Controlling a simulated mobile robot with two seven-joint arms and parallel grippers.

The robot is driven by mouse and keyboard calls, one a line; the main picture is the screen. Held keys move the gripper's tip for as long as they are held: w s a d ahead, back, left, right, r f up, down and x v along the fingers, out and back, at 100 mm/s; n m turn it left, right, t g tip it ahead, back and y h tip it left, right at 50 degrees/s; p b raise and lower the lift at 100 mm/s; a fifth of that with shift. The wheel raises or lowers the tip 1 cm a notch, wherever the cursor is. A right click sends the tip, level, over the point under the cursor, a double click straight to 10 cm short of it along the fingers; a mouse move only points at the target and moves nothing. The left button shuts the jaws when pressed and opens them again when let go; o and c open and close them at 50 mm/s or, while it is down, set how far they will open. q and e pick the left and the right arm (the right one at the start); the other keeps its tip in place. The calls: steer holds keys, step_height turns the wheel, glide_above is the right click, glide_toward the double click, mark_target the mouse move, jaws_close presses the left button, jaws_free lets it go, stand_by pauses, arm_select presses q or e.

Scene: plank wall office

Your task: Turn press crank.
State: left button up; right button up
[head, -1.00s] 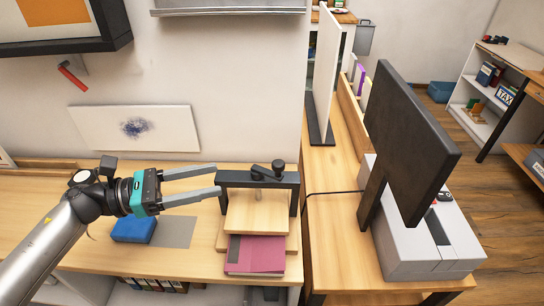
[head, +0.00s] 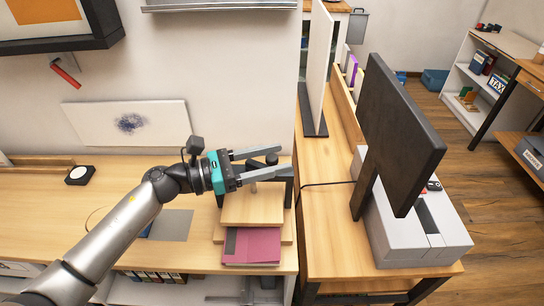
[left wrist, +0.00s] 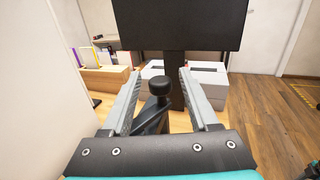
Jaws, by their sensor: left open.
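The press (head: 252,205) stands on the wooden desk, with a black frame, a wooden plate and base, and maroon folders (head: 252,245) at its front. Its crank (head: 271,159) has a black arm and an upright knob. In the left wrist view the crank knob (left wrist: 161,86) stands between the two fingers. My left gripper (head: 280,164) is open, reaching in from the left over the top of the press, its fingers on either side of the crank. The fingers look apart from the knob, with a gap on both sides. My right gripper is not in view.
A black monitor (head: 398,135) and a grey printer-like box (head: 420,235) stand on the desk to the right. A white panel (head: 321,65) stands behind. A black round-topped object (head: 80,175) lies at left. The desk's left part is mostly clear.

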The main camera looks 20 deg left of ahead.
arm_select(q)
jaws_close()
stand_by(0.5)
